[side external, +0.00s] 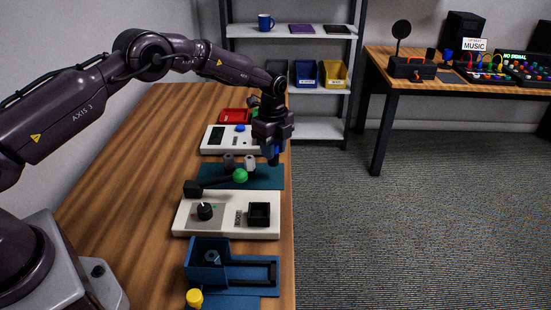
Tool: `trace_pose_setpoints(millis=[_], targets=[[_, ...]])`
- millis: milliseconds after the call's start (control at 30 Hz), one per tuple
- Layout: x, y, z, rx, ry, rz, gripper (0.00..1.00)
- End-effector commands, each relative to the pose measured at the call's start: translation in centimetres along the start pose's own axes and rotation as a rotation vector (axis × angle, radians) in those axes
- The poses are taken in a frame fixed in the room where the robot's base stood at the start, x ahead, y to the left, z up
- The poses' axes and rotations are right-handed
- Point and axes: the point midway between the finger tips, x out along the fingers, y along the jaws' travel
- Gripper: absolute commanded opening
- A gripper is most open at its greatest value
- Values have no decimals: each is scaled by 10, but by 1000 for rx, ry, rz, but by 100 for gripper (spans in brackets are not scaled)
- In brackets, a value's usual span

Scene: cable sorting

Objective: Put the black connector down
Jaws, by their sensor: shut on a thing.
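My gripper (273,156) points down over the right edge of the teal mat (266,182), near the table's right edge. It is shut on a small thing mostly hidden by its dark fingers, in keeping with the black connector. Its shape does not show clearly. Some blue shows at the fingertips, and I cannot tell whether that is finger or held thing. The fingertips look above the mat, but this one view leaves the height unclear.
A white panel with a knob (226,226) and a blue tray (211,275) are nearer. A white device (213,146) and red bin (234,115) are farther.

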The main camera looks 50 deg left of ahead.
Motion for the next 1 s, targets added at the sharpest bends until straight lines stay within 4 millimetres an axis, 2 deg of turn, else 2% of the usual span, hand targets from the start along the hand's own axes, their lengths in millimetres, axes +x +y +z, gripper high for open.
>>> trace_pose_setpoints(millis=[167, 433, 833, 867, 933, 967, 1000], targets=[[8, -6, 0, 0, 0, 0, 1], [40, -8, 0, 1, 0, 1, 1], [44, -8, 0, 0, 0, -1, 1], [44, -9, 0, 0, 0, -1, 34], [44, -9, 0, 0, 0, -1, 50], [44, -8, 0, 0, 0, -1, 55], [44, -8, 0, 0, 0, -1, 55]])
